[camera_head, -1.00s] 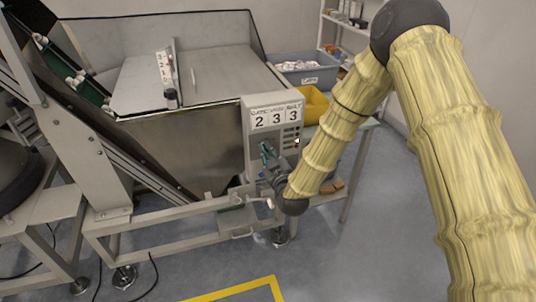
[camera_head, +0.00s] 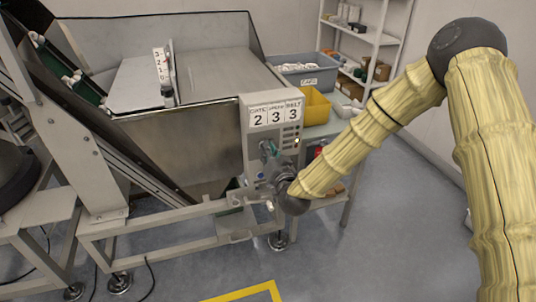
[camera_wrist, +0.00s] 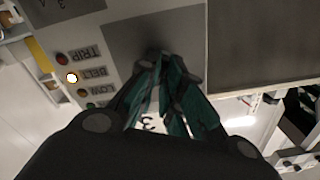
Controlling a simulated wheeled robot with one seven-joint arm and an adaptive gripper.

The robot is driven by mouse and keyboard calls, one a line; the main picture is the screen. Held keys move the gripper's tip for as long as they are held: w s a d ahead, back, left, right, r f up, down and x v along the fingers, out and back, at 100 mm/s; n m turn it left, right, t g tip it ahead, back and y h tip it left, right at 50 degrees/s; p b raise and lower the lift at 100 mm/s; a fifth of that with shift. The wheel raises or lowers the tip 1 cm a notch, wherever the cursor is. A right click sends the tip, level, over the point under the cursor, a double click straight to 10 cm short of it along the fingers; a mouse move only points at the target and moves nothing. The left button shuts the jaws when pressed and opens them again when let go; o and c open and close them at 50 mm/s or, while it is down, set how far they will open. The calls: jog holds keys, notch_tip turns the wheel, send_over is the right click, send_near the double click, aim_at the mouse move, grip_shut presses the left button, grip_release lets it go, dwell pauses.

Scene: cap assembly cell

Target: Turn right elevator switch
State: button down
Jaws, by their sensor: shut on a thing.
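The grey control panel (camera_head: 246,150) stands at the front right corner of the hopper machine, with a card reading 2 3 3 on top. My gripper (camera_head: 268,152) is at the panel's front face, below the card. In the wrist view its green-padded fingers (camera_wrist: 165,92) are close together against the panel (camera_wrist: 125,38), shut on the elevator switch. The switch itself is hidden by the fingers, so its angle cannot be told. Beside the fingers is a column of lamps; the BELT lamp (camera_wrist: 72,77) is lit, while the TRIP lamp (camera_wrist: 62,59) looks dark.
A yellow bin (camera_head: 315,106) and a grey bin (camera_head: 307,72) of white pieces stand behind the panel. A shelf rack (camera_head: 385,40) is at the back. The machine's frame rail (camera_head: 165,225) runs below the panel. The floor at the front right is clear.

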jog(key=shift+w+d+m+b, duration=0.1)
jog(key=shift+m+b, duration=0.45)
jog(key=shift+m, duration=1.15)
jog(key=shift+r, duration=0.1)
jog(key=c, duration=1.6)
grip_release()
jog(key=shift+o, duration=0.2)
jog(key=v, duration=1.2)
